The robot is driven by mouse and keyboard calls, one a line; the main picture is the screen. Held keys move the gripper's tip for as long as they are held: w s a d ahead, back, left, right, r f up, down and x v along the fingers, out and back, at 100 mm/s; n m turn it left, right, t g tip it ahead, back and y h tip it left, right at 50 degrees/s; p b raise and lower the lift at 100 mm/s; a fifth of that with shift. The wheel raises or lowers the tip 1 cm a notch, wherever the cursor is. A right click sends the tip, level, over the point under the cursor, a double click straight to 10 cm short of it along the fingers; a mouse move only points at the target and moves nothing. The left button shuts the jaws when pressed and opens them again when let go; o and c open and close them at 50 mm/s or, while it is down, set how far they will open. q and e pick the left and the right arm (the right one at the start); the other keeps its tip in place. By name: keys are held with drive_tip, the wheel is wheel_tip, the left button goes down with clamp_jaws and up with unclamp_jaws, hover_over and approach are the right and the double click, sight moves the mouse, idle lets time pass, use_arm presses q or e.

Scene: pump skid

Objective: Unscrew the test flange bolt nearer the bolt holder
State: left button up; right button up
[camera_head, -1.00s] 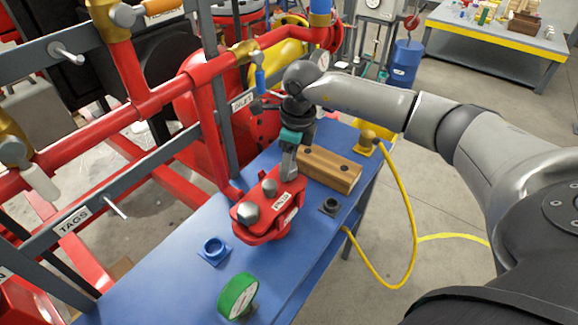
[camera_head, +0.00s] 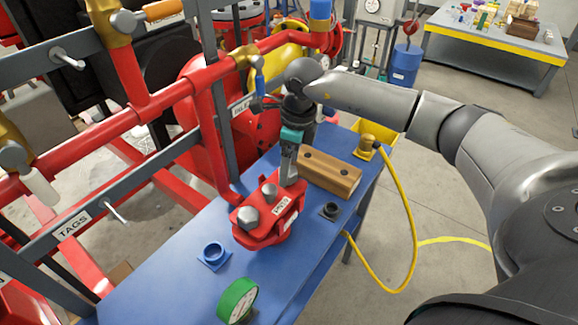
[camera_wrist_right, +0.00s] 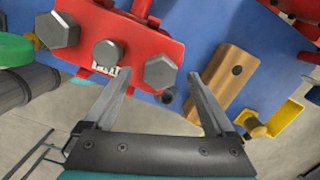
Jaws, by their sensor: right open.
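The red test flange (camera_head: 266,232) lies on the blue bench with a large grey hex bolt (camera_head: 248,218) at its near end and a smaller round-headed stud (camera_head: 269,190) in its middle. Its far-end hex bolt, nearer the wooden bolt holder (camera_head: 330,174), is hidden behind my right gripper (camera_head: 289,182) in the head view. The right wrist view shows this far bolt (camera_wrist_right: 160,71) between the spread fingertips of my open right gripper (camera_wrist_right: 157,76). I cannot tell whether either finger touches it. My left gripper is out of view.
A blue ring fitting (camera_head: 214,255), a green round item (camera_head: 238,300) and a black socket (camera_head: 330,211) stand on the bench (camera_head: 165,275). A brass fitting with a yellow hose (camera_head: 405,195) is beyond the holder. Red pipework (camera_head: 130,115) runs along the left.

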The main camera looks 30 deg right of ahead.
wheel_tip(320, 180, up, 14)
drive_tip(key=s+d, duration=0.1)
drive_tip(key=shift+s, duration=0.15)
drive_tip(key=shift+f, duration=0.1)
idle(0.4)
